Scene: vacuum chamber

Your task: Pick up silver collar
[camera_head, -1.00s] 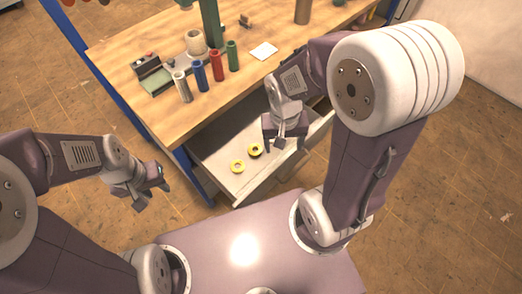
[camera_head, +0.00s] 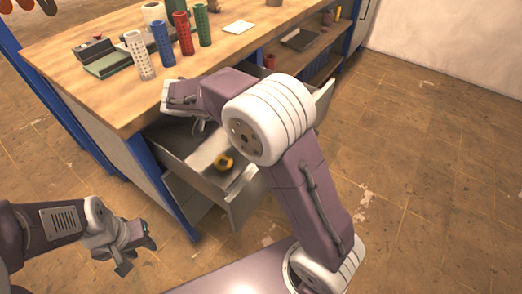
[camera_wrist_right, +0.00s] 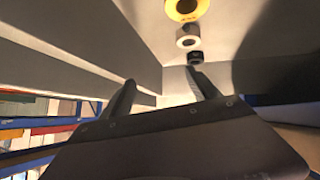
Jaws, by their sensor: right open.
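A pale silver collar (camera_wrist_right: 190,37) lies in the open drawer (camera_head: 238,197), in line between a yellow ring (camera_wrist_right: 186,8) and a small black ring (camera_wrist_right: 195,58). My right gripper (camera_wrist_right: 160,92) is open and empty in the right wrist view, its two fingers apart and pointing toward the rings, with the black ring near the right fingertip. In the head view the right gripper is over the drawer's back left part and mostly hidden by its arm; I cannot make out the silver collar there. My left gripper (camera_head: 136,258) is open and empty, left of the drawer.
The wooden bench top (camera_head: 190,60) is above the drawer. White (camera_head: 140,56), blue (camera_head: 163,44), red (camera_head: 183,34) and green (camera_head: 202,25) perforated cylinders stand on it. A yellow ring (camera_head: 224,161) shows in the drawer. Floor at the right is clear.

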